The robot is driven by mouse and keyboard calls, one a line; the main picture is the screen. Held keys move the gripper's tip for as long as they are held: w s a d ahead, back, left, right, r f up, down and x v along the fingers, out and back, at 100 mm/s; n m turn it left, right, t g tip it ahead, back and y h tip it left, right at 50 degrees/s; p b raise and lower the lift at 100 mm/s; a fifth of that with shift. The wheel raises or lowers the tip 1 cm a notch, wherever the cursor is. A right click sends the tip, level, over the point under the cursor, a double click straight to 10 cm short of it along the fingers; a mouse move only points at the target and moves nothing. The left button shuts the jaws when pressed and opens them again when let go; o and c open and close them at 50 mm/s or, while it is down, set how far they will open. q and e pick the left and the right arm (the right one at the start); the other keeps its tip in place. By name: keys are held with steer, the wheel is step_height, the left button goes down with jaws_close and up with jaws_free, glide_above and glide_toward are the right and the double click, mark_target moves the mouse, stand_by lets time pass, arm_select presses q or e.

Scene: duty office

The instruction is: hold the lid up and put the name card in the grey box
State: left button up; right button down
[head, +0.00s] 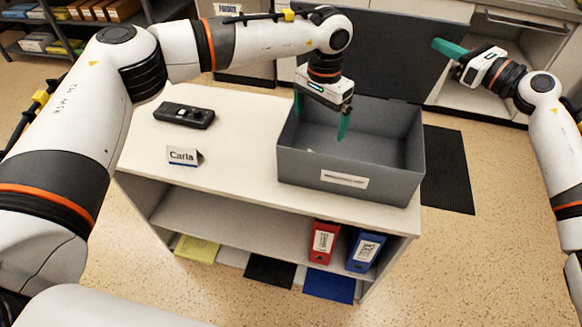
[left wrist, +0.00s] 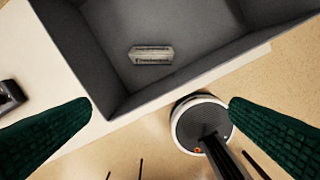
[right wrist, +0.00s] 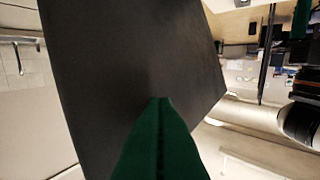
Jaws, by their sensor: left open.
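The grey box (head: 400,186) stands on the right end of the white cabinet top. Its dark lid (head: 385,55) is raised at the back. My left gripper (head: 321,120) is open and empty over the box opening. In the left wrist view, a small pale folded card (left wrist: 151,54) with print lies inside the box, between and beyond the fingers (left wrist: 160,112). The head view mostly hides it. My right gripper (head: 450,48) is at the lid's right part. In the right wrist view its green fingers (right wrist: 160,105) look closed together against the lid's face (right wrist: 130,60).
A white card reading "Carla" (head: 184,156) and a black phone-like device (head: 184,115) are on the left of the cabinet top (head: 240,140). Red (head: 323,240) and blue (head: 365,250) binders stand on the shelf below. A dark mat (head: 447,170) lies on the floor right of the box.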

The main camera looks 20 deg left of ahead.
arm_select(q)
steer(key=s+a, duration=0.2)
steer(key=s, duration=1.4)
steer(key=shift+s+a, duration=0.15)
steer(key=shift+s, duration=0.1)
arm_select(e)
steer(key=shift+s+f, duration=0.25)
steer(key=shift+s, duration=0.35)
steer(key=shift+s+f, duration=0.3)
steer(key=shift+s, duration=0.35)
steer(key=shift+s+f, duration=0.25)
steer(key=shift+s, duration=0.35)
steer(key=s+f, duration=0.2)
steer(key=s, duration=0.1)
steer(key=shift+s, duration=0.2)
steer(key=shift+s+f, duration=1.2)
steer(key=shift+s, duration=0.3)
